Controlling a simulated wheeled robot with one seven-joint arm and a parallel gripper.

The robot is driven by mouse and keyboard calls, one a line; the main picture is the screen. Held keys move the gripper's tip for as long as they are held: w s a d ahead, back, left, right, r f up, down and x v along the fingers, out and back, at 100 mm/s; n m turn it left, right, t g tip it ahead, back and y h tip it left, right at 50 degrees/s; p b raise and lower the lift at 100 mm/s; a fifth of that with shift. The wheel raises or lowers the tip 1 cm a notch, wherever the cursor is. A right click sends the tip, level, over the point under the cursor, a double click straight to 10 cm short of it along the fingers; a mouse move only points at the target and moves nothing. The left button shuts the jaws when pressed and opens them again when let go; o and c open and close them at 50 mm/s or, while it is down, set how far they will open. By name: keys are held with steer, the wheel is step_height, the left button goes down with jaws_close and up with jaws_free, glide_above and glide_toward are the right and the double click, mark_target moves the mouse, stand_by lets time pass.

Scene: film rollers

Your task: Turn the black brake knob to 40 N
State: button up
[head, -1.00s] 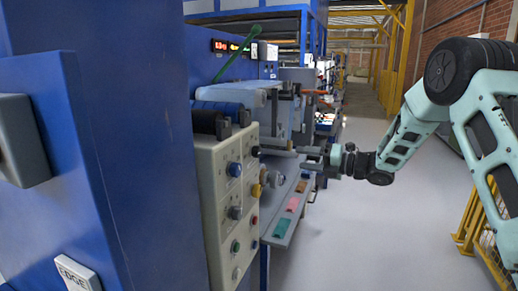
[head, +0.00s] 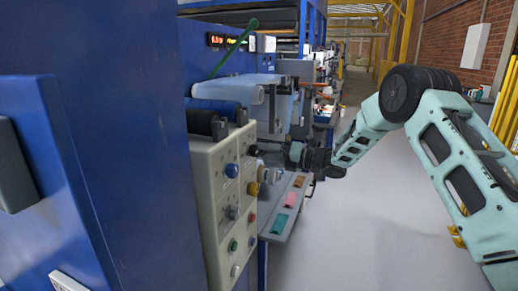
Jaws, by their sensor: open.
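The black brake knob (head: 254,150) is a small dark knob at the upper right edge of the light grey control panel (head: 208,185), seen from the side in the head view. My gripper (head: 264,149) reaches in from the right at about the knob's height, with its fingers pointing left at the panel. The jaws are open. The fingertips look close to the knob, but I cannot tell whether they are around it or touching it. The knob's pointer and scale cannot be read. A red-lit display (head: 217,40) sits above; its digits are too small to read surely.
A sloped shelf (head: 277,228) with coloured pieces lies below my gripper. Blue machine housing fills the left. The floor to the right is open.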

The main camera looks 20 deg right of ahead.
mark_target(258, 152)
steer(key=shift+p+x, duration=0.35)
steer(key=shift+x, duration=1.55)
steer(key=c, duration=1)
